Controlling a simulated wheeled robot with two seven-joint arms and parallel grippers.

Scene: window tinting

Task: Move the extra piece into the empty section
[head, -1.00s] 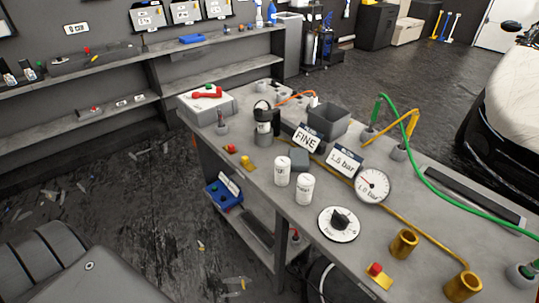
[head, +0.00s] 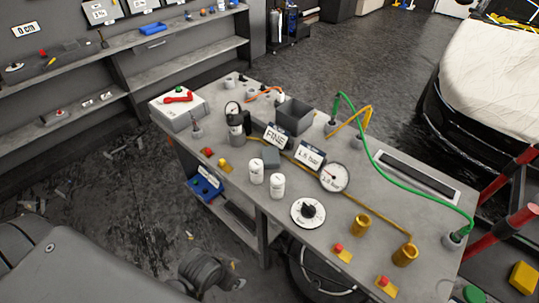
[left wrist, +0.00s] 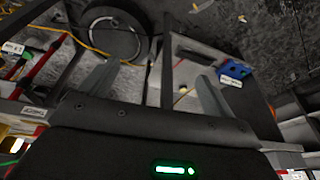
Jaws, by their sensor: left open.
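I cannot tell which item is the extra piece, and no empty section can be made out. A blue tray (head: 197,189) with a white label sits on the shelf under the workbench. A blue object with a white label, probably the same tray, shows right of centre in the left wrist view (left wrist: 240,71). My left gripper (left wrist: 152,92) is open, its two dark fingers spread wide with nothing seen between them. The blue object appears beyond the right finger, apart from it. My right gripper is not in view.
The workbench (head: 335,215) carries white canisters (head: 278,186), a gauge (head: 334,178), a dial (head: 309,212), brass cups (head: 361,225) and a green hose (head: 388,160). A covered car (head: 480,80) stands at right, with red bars (head: 510,230) in front. The wall shelf (head: 185,55) holds another blue tray (head: 153,28).

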